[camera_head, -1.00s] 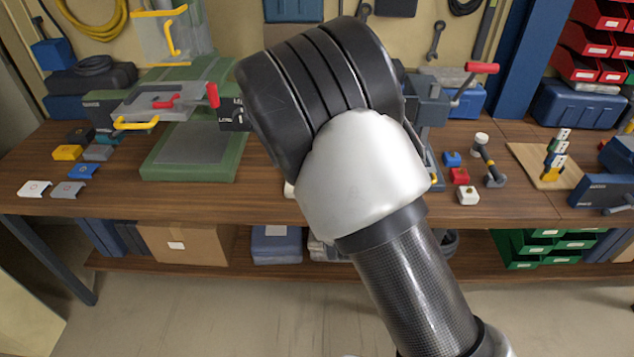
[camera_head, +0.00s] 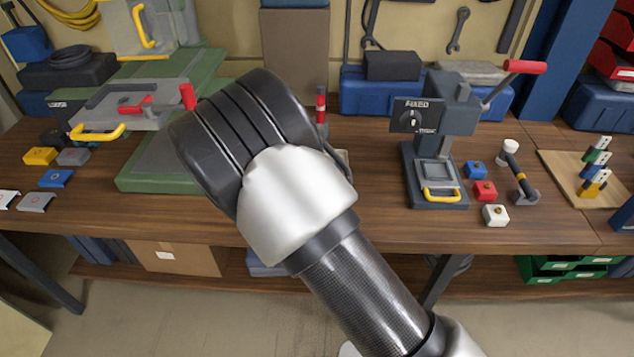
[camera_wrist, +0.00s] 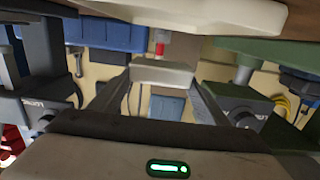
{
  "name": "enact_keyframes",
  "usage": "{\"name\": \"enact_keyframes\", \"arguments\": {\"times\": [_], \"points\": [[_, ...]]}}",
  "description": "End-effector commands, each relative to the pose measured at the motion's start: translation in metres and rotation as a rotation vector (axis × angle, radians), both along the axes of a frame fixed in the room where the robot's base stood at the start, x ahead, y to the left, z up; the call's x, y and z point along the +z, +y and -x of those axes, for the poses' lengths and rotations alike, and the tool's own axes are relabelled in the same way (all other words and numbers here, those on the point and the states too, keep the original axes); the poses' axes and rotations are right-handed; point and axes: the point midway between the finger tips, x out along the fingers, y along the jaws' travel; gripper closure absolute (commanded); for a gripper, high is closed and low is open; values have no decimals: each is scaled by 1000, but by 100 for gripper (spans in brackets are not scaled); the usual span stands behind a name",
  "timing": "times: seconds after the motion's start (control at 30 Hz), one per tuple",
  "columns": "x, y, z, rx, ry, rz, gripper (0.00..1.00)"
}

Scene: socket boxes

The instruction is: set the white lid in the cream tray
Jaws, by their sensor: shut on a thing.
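In the wrist view my gripper (camera_wrist: 162,78) is shut on a pale flat-sided piece, seen edge-on, which looks like the white lid (camera_wrist: 162,71). A broad cream form (camera_wrist: 190,10) crosses the top of that view and looks like the cream tray, apart from the held piece in the picture. In the head view my arm hides my gripper, the held piece and most of the tray. Only a small pale edge (camera_head: 343,158) shows right of my arm. Another white piece (camera_head: 8,198) lies at the table's left edge, cut by the frame.
A green-based machine (camera_head: 170,165) stands left, near several coloured covers. A dark press (camera_head: 435,180) stands right, with blue, red and white boxes (camera_head: 495,214) and a hammer-like tool (camera_head: 518,175) beside it. A red-topped object (camera_head: 320,103) stands behind my arm.

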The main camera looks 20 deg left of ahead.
Motion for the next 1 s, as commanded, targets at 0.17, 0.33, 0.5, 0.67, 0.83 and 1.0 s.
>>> {"name": "enact_keyframes", "arguments": {"times": [0.17, 0.33, 0.5, 0.67, 0.83, 1.0], "points": [[-27, 0, 0, 1, 0, 1, 53], [-47, 0, 0, 0, 1, 1, 53], [-69, 0, 0, 1, 1, 0, 53], [-71, 0, 0, 0, -1, -2, 53], [-72, 0, 0, 0, -1, -2, 53], [-74, 0, 0, 0, -1, -1, 24]]}}
